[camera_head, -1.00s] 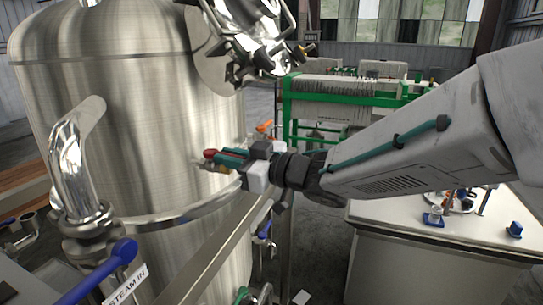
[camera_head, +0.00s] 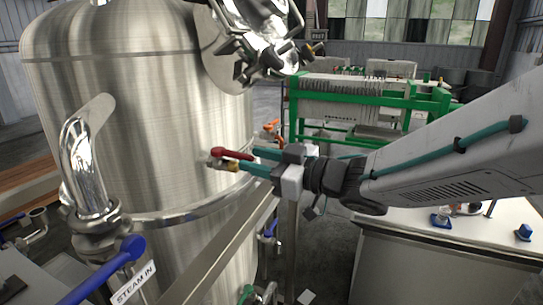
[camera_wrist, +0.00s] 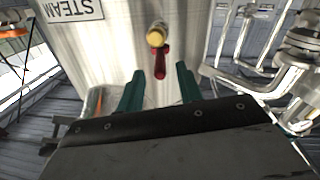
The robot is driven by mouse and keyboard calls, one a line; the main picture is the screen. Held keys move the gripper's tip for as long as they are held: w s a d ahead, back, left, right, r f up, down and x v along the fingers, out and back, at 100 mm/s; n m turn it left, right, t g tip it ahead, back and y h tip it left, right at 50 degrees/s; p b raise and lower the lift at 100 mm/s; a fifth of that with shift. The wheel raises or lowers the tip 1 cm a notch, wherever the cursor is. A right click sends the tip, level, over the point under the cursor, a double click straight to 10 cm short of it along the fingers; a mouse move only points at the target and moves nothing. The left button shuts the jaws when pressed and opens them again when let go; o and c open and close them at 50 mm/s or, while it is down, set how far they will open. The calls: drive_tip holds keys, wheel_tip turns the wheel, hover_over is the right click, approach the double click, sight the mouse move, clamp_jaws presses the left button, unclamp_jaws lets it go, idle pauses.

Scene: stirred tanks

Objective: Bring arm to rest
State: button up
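My gripper (camera_head: 254,161) has green fingers and points left toward the large steel tank (camera_head: 150,120). In the wrist view my gripper (camera_wrist: 160,84) is open, with its fingers apart and nothing held between them. A small valve with a red handle (camera_head: 232,153) and a brass body (camera_head: 223,165) sticks out from the tank wall just ahead of the fingertips. In the wrist view the red handle (camera_wrist: 161,62) and brass body (camera_wrist: 155,36) lie beyond the fingertips, apart from them. My arm reaches in from the right.
A steel rail (camera_head: 232,238) runs below my gripper. A bent steam pipe (camera_head: 80,165) with a blue handle (camera_head: 132,248) stands at the left. A white bench (camera_head: 440,260) is under my arm at the right. A green-framed machine (camera_head: 360,105) stands behind.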

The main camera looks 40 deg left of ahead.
drive_tip(key=v, duration=0.2)
drive_tip(key=shift+w+d, duration=0.1)
drive_tip(key=shift+d, duration=0.2)
idle(0.3)
